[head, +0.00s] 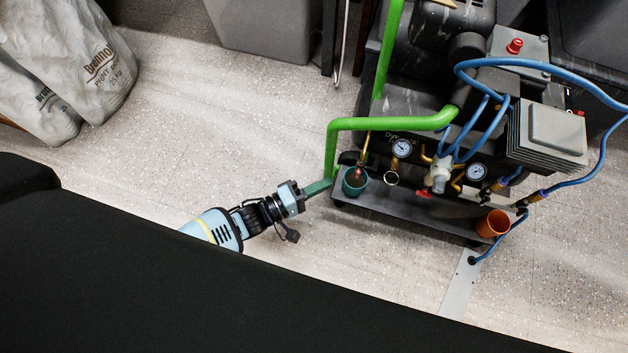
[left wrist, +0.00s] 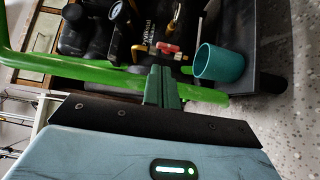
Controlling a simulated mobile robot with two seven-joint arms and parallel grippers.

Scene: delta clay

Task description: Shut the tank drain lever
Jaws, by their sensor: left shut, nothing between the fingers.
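The compressor (head: 400,209) stands on the floor with a green tube handle (head: 392,124). A red lever (head: 424,194) sits low on its front, between the gauges. A brass pipe (head: 364,152) with a reddish end hangs over a teal cup (head: 355,187). I cannot tell for sure which red part is the drain lever. My left gripper (head: 330,183) is shut and empty, just left of the teal cup. In the left wrist view its closed green fingers (left wrist: 162,85) point toward the green tube, with a red handle (left wrist: 168,47) beyond and the cup (left wrist: 218,64) at right. My right gripper is not in view.
An orange cup (head: 493,223) stands at the compressor's right front corner. Blue hoses (head: 572,182) loop on the right. The floor (head: 190,130) left of the compressor is clear.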

